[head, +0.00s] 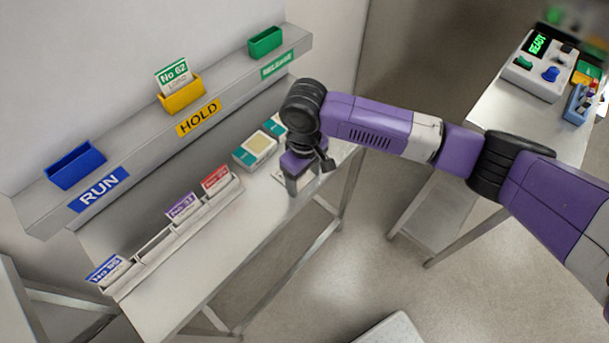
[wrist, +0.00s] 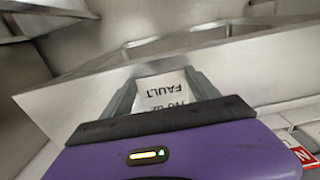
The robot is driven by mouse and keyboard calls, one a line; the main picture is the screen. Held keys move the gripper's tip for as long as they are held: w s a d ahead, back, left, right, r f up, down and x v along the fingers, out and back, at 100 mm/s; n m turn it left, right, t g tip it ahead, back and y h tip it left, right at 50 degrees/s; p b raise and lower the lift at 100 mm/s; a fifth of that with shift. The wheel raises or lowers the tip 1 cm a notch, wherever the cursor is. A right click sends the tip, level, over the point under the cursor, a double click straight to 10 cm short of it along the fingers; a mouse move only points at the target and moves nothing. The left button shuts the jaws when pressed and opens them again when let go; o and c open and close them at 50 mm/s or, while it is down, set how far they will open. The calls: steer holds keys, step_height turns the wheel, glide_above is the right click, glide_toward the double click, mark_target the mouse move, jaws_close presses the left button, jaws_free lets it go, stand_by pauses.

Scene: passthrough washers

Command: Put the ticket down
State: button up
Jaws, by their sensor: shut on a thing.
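My gripper (head: 292,188) reaches down at the right end of the long metal table (head: 222,237). In the wrist view my gripper (wrist: 162,78) is shut on a white ticket (wrist: 166,92). The ticket's print, upside down there, reads FAULT with a number that looks like No 62. The fingers hide its side edges. In the head view the arm mostly hides it, and I cannot tell whether it touches the table.
A wall shelf carries a blue RUN bin (head: 76,165), a yellow HOLD bin (head: 181,95) with a No 62 ticket (head: 173,76), and a green RELEASE bin (head: 265,42). A rack (head: 157,245) with several tickets lines the table. A control box (head: 541,68) stands at right.

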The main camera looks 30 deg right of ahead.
steer(key=shift+f, duration=0.4)
steer(key=shift+s+f, duration=0.15)
steer(key=shift+f, duration=0.2)
steer(key=o, duration=1.4)
steer(key=shift+f, duration=0.1)
step_height(320, 180, up, 14)
steer(key=shift+f+b, duration=0.15)
steer(key=shift+b, duration=0.6)
